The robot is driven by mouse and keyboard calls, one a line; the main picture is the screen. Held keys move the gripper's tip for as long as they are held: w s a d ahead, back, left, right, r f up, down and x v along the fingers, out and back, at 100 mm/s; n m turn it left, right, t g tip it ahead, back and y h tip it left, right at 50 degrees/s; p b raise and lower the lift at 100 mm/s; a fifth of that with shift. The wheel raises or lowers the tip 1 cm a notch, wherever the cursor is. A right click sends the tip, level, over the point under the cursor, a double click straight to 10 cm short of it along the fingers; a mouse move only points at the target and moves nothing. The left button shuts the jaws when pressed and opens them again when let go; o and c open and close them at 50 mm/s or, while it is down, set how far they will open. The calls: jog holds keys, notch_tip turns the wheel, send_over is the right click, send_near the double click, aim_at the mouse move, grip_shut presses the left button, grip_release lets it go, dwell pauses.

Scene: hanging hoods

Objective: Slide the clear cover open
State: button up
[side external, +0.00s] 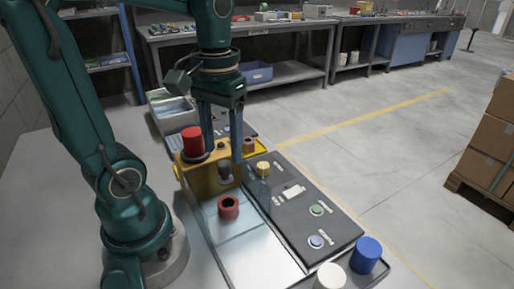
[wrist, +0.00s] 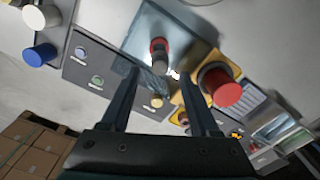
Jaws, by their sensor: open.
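The clear cover (side external: 259,190) is see-through and faint, beside the yellow block, and its outline is hard to make out. In the wrist view it shows as a bluish see-through patch (wrist: 150,82) over the dark panel edge. A dark grey knob (side external: 224,169) stands near it, in front of the yellow block. My gripper (side external: 222,168) points down with its fingers apart, one on each side of the knob in the side view. In the wrist view my gripper (wrist: 163,75) is open and holds nothing. Contact with the cover or knob cannot be told.
A red cylinder (side external: 192,140) stands on the yellow block (side external: 196,181), close to my fingers. A dark control panel (side external: 325,222) lies to the right. Blue (side external: 366,254) and white (side external: 329,277) cylinders stand in front.

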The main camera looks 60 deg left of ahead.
aim_at(224, 163)
jog(key=shift+f, duration=1.85)
grip_shut()
jog(key=shift+r, duration=0.1)
